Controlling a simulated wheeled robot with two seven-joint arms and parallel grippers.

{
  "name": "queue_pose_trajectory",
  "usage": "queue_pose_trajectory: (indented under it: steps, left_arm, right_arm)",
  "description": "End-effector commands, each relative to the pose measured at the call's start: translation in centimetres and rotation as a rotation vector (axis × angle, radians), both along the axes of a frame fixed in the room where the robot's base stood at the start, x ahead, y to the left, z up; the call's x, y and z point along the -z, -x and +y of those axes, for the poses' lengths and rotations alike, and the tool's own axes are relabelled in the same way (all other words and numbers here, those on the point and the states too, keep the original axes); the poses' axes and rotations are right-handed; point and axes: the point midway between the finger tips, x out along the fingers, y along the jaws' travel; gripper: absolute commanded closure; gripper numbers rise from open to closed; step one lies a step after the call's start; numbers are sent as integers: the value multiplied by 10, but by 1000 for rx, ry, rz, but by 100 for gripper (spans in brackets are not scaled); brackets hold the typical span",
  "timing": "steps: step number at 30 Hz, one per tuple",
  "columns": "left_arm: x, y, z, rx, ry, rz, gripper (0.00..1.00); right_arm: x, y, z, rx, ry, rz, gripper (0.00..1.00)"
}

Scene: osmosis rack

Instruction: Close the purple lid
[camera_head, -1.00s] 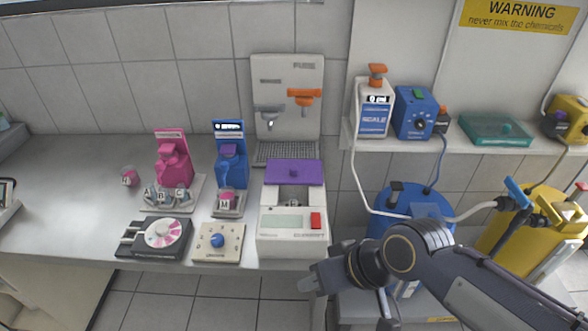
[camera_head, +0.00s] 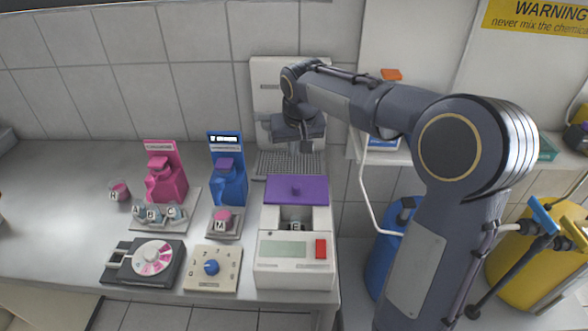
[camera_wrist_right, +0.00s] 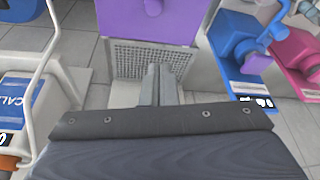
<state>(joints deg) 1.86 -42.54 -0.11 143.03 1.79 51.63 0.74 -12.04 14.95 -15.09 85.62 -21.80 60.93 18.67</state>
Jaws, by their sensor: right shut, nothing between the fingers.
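The purple lid (camera_head: 283,190) with its small knob is open at the back of the white device (camera_head: 296,279). In front of it the device's chamber is uncovered, and a small cup marked E (camera_head: 295,226) shows inside. My right gripper (camera_head: 303,146) is behind the lid, over the metal grille, with its fingers pointing down. In the right wrist view the shut, empty fingers (camera_wrist_right: 158,74) are apart from the purple lid (camera_wrist_right: 185,20), which lies beyond them at the top. My left gripper is not in view.
The grille unit (camera_head: 270,165) stands behind the device. A blue dispenser (camera_head: 231,180) and a pink dispenser (camera_head: 165,180) stand to the left. A black dial device (camera_head: 115,270) and a beige dial box (camera_head: 213,280) are in front of them. My right arm hides much of the shelf.

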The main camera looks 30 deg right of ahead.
Motion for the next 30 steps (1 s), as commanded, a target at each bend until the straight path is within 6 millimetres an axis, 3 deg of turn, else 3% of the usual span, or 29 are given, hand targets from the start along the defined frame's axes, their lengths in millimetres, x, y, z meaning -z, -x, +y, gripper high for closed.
queue_pose_trajectory:
  steps: [8, 19, 24, 30]
  left_arm:
    - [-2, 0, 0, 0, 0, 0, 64]
    - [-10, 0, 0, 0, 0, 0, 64]
    - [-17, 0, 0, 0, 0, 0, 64]
    - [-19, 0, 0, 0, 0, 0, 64]
  right_arm:
    - [22, -14, -3, 6, 17, 7, 100]
    - [96, -38, -10, 5, 15, 7, 100]
    - [93, -14, -3, 4, 14, 1, 100]
    - [94, -1, 1, 5, 15, 0, 100]
